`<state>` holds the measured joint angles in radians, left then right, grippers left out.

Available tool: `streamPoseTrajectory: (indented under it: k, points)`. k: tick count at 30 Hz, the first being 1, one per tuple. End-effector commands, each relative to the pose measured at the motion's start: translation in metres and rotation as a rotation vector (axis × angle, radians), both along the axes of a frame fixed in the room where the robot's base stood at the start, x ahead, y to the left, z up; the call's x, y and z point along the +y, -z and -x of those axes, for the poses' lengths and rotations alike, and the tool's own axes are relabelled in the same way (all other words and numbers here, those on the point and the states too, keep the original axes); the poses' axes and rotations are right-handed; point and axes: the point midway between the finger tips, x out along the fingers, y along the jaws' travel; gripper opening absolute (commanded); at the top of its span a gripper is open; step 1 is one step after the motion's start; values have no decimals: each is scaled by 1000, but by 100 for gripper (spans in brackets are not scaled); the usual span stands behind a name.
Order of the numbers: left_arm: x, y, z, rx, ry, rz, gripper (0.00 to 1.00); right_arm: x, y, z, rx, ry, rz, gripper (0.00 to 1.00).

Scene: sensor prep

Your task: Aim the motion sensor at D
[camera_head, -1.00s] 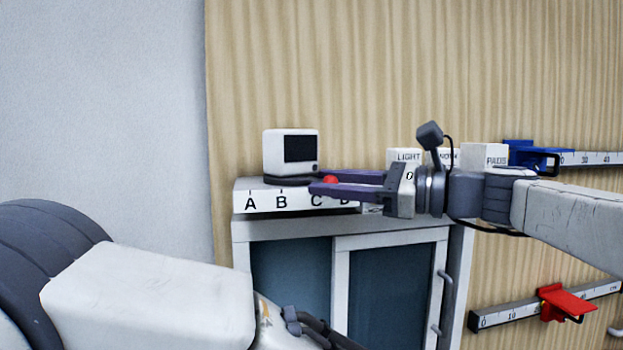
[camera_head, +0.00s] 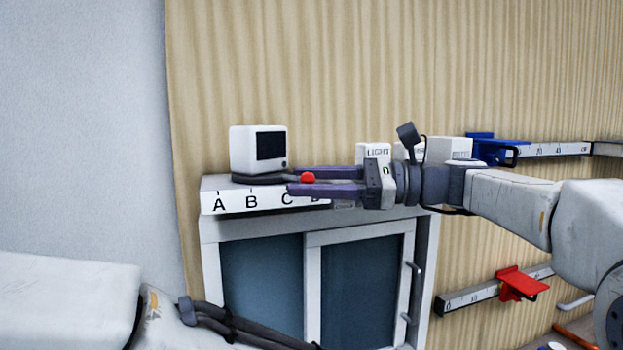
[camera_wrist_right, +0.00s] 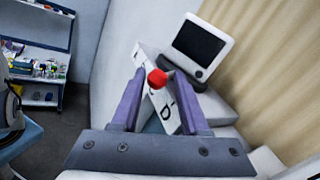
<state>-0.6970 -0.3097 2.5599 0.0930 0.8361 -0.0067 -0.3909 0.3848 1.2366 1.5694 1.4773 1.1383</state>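The motion sensor (camera_head: 242,150), a white box with a dark screen, stands upright on a dark round base on the shelf top at left. A red knob (camera_head: 308,177) sticks out to the right of it. Letters A, B and C show on the shelf's white front strip (camera_head: 234,203); D is mostly hidden behind a purple finger, but the wrist view shows D (camera_wrist_right: 181,111). My right gripper (camera_head: 292,181) has its two fingers on either side of the knob (camera_wrist_right: 157,78), which fills the gap near the fingertips.
White boxes, one marked LIGHT (camera_head: 376,152), stand behind the right gripper. A blue clamp (camera_head: 488,148) and a red clamp (camera_head: 520,284) sit on wall rulers at right. A cabinet with sliding doors (camera_head: 262,277) is under the shelf.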

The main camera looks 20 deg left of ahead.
Motion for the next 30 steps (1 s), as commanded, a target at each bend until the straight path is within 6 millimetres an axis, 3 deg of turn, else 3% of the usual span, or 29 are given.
streamPoseTrajectory:
  k: [13, 24, 30]
  points:
    - [0, 5, 0, 0, -1, 0, 50, -9, 0, -5, -2, 10, -6, 57]
    - [0, 29, 0, 0, -5, 0, 50, -74, 2, -25, -2, 9, -4, 57]
    - [0, 32, 0, 1, -6, 0, 50, -96, 1, -31, 1, 6, -3, 57]
